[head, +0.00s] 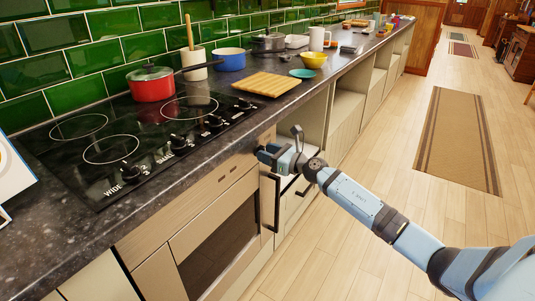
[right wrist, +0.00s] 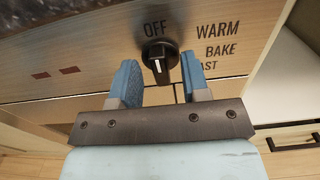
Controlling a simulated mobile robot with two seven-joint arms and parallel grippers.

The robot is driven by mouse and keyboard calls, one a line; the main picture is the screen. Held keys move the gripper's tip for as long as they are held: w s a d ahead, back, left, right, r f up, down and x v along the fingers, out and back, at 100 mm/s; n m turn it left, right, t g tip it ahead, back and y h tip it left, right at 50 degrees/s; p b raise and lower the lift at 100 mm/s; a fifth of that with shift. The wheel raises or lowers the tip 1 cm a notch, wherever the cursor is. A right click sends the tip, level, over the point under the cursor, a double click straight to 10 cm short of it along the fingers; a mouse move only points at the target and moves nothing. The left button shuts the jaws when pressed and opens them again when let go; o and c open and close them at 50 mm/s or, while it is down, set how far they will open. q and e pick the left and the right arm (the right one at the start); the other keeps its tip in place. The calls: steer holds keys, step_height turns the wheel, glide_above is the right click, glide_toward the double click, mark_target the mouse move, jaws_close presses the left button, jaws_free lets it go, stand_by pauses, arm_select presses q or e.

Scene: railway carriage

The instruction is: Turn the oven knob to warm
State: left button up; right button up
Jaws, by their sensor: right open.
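The black oven knob (right wrist: 160,57) sits on the wooden oven front (head: 215,200). In the right wrist view its grip bar stands about upright, lined up roughly with the word OFF above it, and carries a short white line. The WARM label (right wrist: 218,30) is to its upper right, with BAKE below and another label partly hidden by a finger. My right gripper (right wrist: 160,82) is open, with one blue finger on each side of the knob; I cannot tell whether they touch it. In the head view my right gripper (head: 265,153) is at the oven's upper right and hides the knob. My left gripper is not in view.
The dark countertop (head: 75,240) overhangs just above the oven front. On it are a black cooktop (head: 125,130) with its own knobs, a red pot (head: 151,85) and a cutting board (head: 265,84). The wooden floor (head: 380,140) to the right is open, with a rug (head: 455,140).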

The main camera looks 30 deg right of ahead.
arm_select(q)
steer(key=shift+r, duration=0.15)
arm_select(e)
steer(key=shift+w, duration=0.1)
jaws_close()
arm_select(q)
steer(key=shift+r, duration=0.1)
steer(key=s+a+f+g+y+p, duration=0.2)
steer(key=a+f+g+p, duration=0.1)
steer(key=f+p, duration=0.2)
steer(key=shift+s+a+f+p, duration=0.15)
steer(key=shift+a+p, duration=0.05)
steer(key=shift+p, duration=0.7)
arm_select(e)
steer(key=shift+d+m, duration=0.1)
steer(key=shift+m, duration=4.9)
